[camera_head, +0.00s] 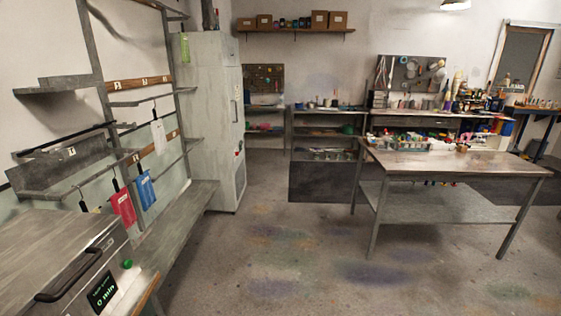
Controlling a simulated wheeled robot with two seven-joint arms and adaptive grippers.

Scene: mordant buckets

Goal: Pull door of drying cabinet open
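A tall pale grey cabinet (210,120) stands against the back wall, left of centre. It looks like the drying cabinet, and its door appears shut. Neither of my grippers is in view, and nothing is touching the cabinet.
A metal unit (75,262) with a black handle and a "0 min" display is close at lower left. Wall shelves (150,102) and a low bench (175,232) run towards the cabinet. A work table (450,166) stands right. The floor (290,255) between is clear.

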